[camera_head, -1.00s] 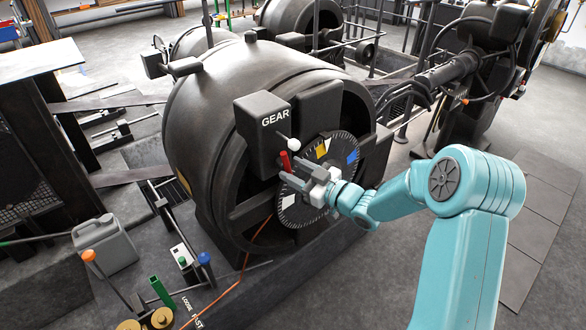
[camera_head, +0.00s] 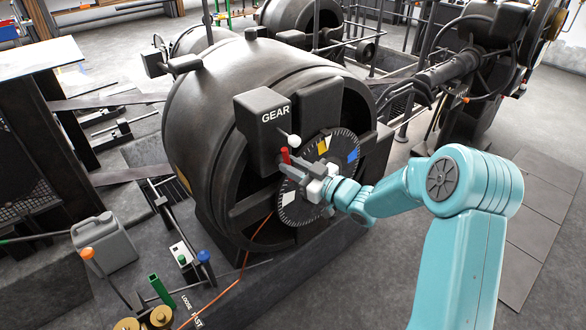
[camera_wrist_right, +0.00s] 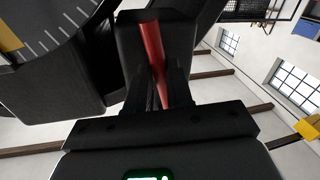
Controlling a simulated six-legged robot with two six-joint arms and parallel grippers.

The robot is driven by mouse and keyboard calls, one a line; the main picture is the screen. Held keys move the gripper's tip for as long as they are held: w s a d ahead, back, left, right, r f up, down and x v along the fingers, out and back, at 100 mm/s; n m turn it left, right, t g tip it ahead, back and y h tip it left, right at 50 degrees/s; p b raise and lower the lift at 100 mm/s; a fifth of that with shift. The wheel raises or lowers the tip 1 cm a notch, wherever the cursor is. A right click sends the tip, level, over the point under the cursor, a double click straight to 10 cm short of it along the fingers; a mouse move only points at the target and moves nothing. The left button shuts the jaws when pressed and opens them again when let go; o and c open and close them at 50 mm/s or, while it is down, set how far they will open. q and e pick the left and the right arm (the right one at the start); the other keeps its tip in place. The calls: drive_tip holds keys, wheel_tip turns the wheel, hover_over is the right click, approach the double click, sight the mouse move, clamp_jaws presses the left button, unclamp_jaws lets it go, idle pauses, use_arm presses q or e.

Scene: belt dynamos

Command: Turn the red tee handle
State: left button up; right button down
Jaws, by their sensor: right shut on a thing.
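The red tee handle (camera_head: 285,156) stands at the front of the black machine, just below the box marked GEAR (camera_head: 262,118). In the right wrist view the red handle (camera_wrist_right: 153,55) runs down between the two dark fingers. My right gripper (camera_head: 290,168) is shut on it, and the fingers hide part of the handle. In the right wrist view the gripper (camera_wrist_right: 163,90) has a finger close on each side of the red bar. My left gripper is in neither view.
A graduated dial (camera_head: 318,180) with yellow, blue and white marks sits right behind my right gripper. A white-knobbed lever (camera_head: 294,141) is close above the handle. A grey jerrycan (camera_head: 103,243) and several coloured levers stand at the lower left. Open floor lies at the lower right.

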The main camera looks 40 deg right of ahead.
drive_tip(key=c, duration=1)
unclamp_jaws()
drive_tip(key=shift+c, duration=0.2)
drive_tip(key=v, duration=1.6)
drive_tip(key=shift+s+b, duration=0.2)
drive_tip(key=shift+b, duration=0.2)
